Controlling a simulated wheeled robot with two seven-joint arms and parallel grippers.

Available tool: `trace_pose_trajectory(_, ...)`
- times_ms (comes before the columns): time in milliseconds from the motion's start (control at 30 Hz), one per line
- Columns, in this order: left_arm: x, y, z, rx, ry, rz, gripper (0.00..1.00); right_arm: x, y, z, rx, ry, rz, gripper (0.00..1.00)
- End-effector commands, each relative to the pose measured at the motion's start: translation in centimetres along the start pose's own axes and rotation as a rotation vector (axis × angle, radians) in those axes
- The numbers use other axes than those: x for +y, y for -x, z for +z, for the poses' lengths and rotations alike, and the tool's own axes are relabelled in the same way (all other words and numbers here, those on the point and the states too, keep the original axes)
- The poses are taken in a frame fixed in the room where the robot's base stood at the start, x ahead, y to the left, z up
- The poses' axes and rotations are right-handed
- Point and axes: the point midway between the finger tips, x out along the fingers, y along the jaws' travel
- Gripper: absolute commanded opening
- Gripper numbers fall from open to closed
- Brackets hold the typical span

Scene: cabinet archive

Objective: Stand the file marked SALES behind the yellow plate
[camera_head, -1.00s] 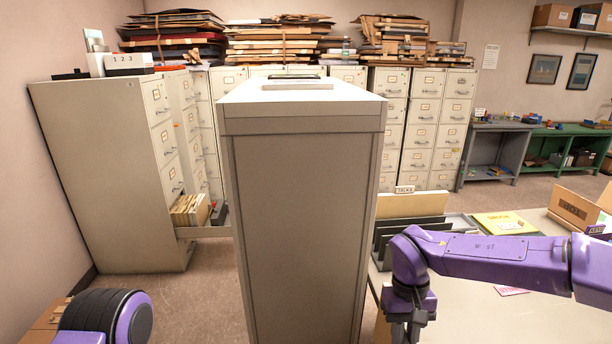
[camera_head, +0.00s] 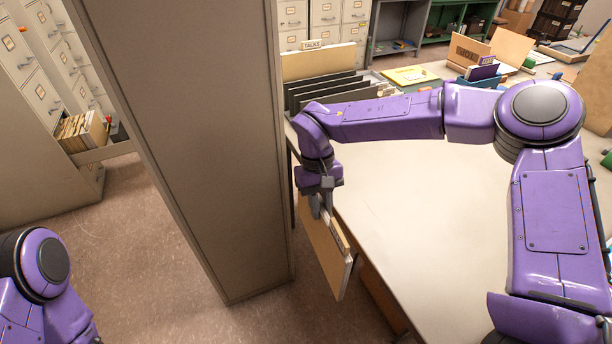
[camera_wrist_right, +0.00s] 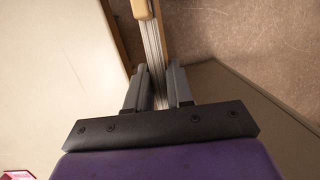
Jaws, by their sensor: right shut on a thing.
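My right gripper (camera_head: 325,212) is shut on a tan file (camera_head: 325,248), which hangs below it beside the table's left edge. In the right wrist view the file (camera_wrist_right: 148,35) shows edge-on between the two fingers (camera_wrist_right: 158,88). No SALES lettering can be read on it from here. An open cabinet drawer (camera_head: 103,152) at the left holds several upright tan files (camera_head: 78,132). I cannot make out a yellow plate in it. My left arm shows at the lower left, but its gripper is out of view.
A tall grey cabinet (camera_head: 190,130) stands between the drawer and the table (camera_head: 420,200). A sorter with dark dividers (camera_head: 325,88) and a file tabbed TALKS (camera_head: 325,60) stands on the table. A yellow booklet (camera_head: 408,75) lies nearby. Floor (camera_head: 150,230) is clear left of the tall cabinet.

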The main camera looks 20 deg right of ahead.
Motion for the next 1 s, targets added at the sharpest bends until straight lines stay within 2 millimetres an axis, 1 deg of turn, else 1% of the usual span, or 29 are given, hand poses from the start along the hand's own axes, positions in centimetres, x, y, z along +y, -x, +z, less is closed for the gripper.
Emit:
trace_pose_trajectory(267,0.0,0.0,0.0,0.0,0.0,0.0,0.43,-5.1,0.8,0.2,-0.001,0.061,0.016,0.0)
trace_pose_trajectory(500,0.0,0.0,0.0,0.0,0.0,0.0,0.43,-11.3,1.7,0.5,-0.002,0.133,0.035,0.0)
trace_pose_trajectory(600,0.0,0.0,0.0,0.0,0.0,0.0,0.43,-13.4,2.0,0.6,-0.002,0.158,0.041,0.0)
trace_pose_trajectory(733,0.0,0.0,0.0,0.0,0.0,0.0,0.43,-14.9,2.3,0.7,-0.003,0.176,0.046,0.0)
trace_pose_trajectory(767,0.0,0.0,0.0,0.0,0.0,0.0,0.46,-15.2,2.3,0.7,-0.003,0.179,0.047,0.0)
trace_pose_trajectory(800,0.0,0.0,0.0,0.0,0.0,0.0,0.59,-15.4,2.4,0.7,-0.003,0.182,0.047,0.0)
trace_pose_trajectory(867,0.0,0.0,0.0,0.0,0.0,0.0,0.78,-15.6,2.4,0.7,-0.002,0.184,0.047,0.0)
trace_pose_trajectory(900,0.0,0.0,0.0,0.0,0.0,0.0,0.91,-15.6,2.5,0.7,-0.002,0.184,0.047,0.0)
trace_pose_trajectory(933,0.0,0.0,-0.1,0.001,0.0,0.001,1.0,-15.6,2.5,0.7,-0.002,0.184,0.047,0.0)
trace_pose_trajectory(967,0.1,0.0,-0.2,0.005,0.002,0.003,1.0,-15.6,2.5,0.7,-0.002,0.184,0.047,0.0)
trace_pose_trajectory(1000,0.5,0.0,-0.8,0.018,0.007,0.01,1.0,-15.6,2.5,0.7,-0.002,0.184,0.047,0.0)
